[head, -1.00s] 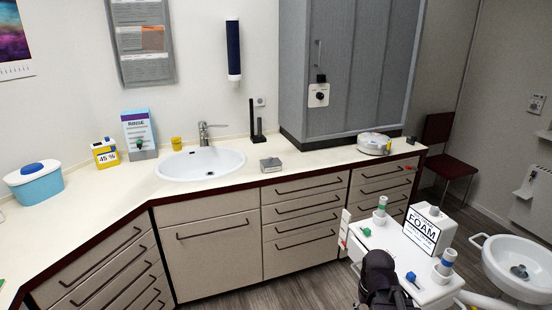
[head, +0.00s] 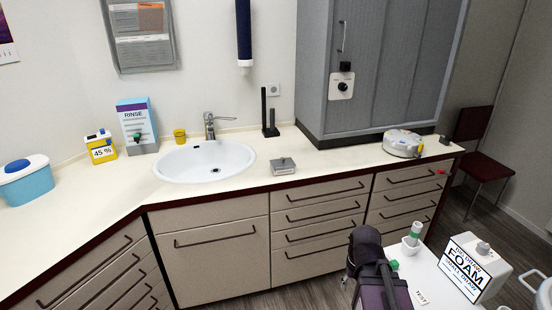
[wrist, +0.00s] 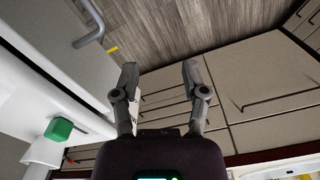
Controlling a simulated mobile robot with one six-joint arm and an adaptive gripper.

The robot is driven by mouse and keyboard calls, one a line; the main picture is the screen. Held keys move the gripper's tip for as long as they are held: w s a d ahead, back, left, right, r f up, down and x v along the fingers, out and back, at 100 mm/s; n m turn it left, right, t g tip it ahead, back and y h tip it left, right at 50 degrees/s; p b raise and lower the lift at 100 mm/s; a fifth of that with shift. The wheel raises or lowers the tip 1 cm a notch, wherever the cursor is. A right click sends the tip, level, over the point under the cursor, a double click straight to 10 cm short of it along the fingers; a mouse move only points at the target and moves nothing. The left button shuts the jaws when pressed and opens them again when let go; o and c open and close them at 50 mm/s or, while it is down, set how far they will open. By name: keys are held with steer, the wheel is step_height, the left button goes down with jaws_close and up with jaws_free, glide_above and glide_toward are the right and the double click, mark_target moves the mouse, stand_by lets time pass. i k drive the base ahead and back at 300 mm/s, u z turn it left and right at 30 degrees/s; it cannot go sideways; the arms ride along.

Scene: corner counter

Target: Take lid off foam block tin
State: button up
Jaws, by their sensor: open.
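A small grey metal tin (head: 283,166) with a lid and a little knob sits on the counter, right of the sink. Its lid looks on. A white box marked FOAM (head: 471,268), with a grey knob on top, stands on the white tray unit at the lower right. I cannot tell for sure which of the two is the foam block tin. My gripper (wrist: 160,75) is open and empty in the wrist view, its fingers apart above the floor.
The white tray unit (head: 410,268) holds a small cup with a green-topped vial (head: 414,236). A sink (head: 205,160), a round white device (head: 403,142) and a black stand (head: 270,115) are on the counter. The counter around the grey tin is mostly clear.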

mark_target(282, 163)
steer(key=u, duration=0.35)
steer(key=i, duration=1)
steer(key=u, duration=0.35)
